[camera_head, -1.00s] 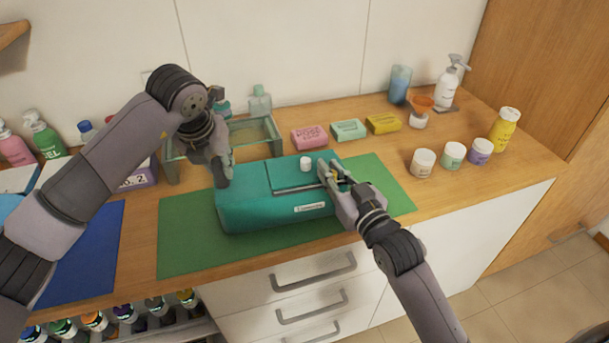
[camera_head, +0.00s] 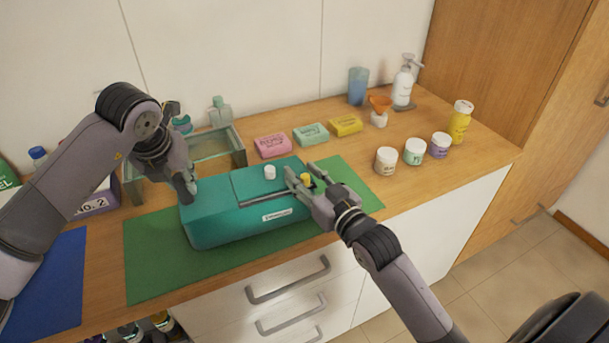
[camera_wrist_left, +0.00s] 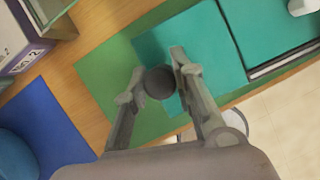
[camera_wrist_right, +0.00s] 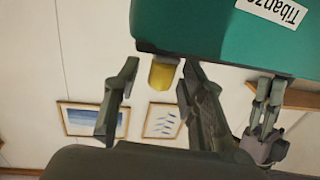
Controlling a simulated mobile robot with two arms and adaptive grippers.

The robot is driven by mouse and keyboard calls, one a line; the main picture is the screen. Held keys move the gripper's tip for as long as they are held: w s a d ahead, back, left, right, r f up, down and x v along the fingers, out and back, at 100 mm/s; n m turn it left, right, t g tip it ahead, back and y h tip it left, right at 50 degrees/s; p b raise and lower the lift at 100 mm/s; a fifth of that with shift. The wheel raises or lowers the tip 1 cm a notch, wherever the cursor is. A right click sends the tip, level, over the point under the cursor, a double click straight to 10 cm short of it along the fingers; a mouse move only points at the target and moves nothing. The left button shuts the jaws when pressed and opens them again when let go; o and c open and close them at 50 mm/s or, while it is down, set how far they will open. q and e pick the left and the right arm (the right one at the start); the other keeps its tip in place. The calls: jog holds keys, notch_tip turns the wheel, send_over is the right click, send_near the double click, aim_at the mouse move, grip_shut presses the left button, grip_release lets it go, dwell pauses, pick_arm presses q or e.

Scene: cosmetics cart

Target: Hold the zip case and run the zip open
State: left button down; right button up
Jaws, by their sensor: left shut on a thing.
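The teal zip case (camera_head: 222,222) lies on a green mat (camera_head: 150,266), with a dark zip strip (camera_head: 262,198) along its upper front edge. A white cap (camera_head: 269,172) stands on its top. My left gripper (camera_head: 190,186) is at the case's left end. In the left wrist view it is shut on a dark grey round knob (camera_wrist_left: 160,82) there. My right gripper (camera_head: 304,176) is at the right end, fingers spread around a yellow pull (camera_head: 307,180). In the right wrist view, a clear gap shows between the yellow pull (camera_wrist_right: 163,74) and the left finger.
A glass tray (camera_head: 240,150) stands behind the case on the left. Pink (camera_head: 272,145), green (camera_head: 311,135) and yellow (camera_head: 346,125) soaps lie behind it. Jars, including a white one (camera_head: 386,160), stand to the right. A blue mat (camera_head: 50,285) lies at left.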

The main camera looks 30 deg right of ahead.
jog(key=shift+s, duration=0.1)
jog(key=s+d, duration=0.1)
jog(key=s, duration=1)
jog(key=shift+s+d, duration=0.35)
pick_arm(q)
jog(key=c, duration=1.3)
grip_release()
